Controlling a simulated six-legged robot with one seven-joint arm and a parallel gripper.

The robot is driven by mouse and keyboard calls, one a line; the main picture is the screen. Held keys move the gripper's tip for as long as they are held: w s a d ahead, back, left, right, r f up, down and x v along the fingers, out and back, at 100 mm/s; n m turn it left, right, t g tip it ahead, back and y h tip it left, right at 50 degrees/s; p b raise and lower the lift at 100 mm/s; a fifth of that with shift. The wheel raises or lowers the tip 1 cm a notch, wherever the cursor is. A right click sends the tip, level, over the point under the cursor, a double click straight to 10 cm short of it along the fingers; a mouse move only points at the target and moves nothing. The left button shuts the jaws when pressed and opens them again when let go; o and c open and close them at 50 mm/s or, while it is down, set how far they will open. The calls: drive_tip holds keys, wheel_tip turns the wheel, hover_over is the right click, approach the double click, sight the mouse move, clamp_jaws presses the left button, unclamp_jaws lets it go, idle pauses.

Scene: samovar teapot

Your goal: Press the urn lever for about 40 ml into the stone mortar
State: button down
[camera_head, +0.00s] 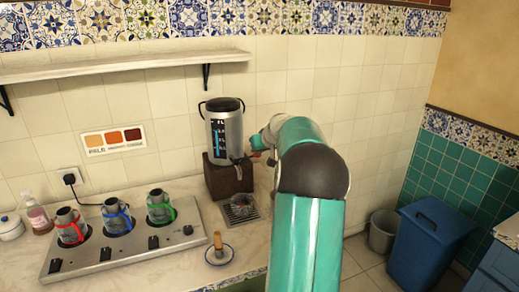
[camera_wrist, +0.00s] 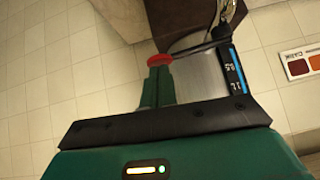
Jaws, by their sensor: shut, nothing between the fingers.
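The urn (camera_head: 226,128) is a silver cylinder with a dark rim and a blue level gauge, standing on a brown block (camera_head: 228,178). In the wrist view its steel body (camera_wrist: 195,82) is beside my fingers. The urn lever (camera_wrist: 198,50) is a dark bar with a red end (camera_wrist: 160,60). My gripper (camera_wrist: 157,78) is shut and empty, its green fingertips right at the red end; contact cannot be told. In the head view my gripper (camera_head: 258,148) is at the urn's right side.
A steel warmer (camera_head: 130,252) with three glass jars stands left. A saucer (camera_head: 219,261) with an upright wooden-topped item is in front. A shelf (camera_head: 120,67) hangs above. A blue bin (camera_head: 432,245) stands right.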

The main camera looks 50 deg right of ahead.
drive_tip(key=f, duration=0.1)
drive_tip(key=f+m+t+y, duration=0.1)
drive_tip(key=y, duration=0.1)
drive_tip(key=shift+s+d+f, duration=0.15)
drive_tip(key=shift+d+f, duration=0.1)
drive_tip(key=shift+f, duration=0.15)
drive_tip(key=shift+d, duration=0.1)
idle(0.9)
drive_tip(key=shift+r, duration=0.75)
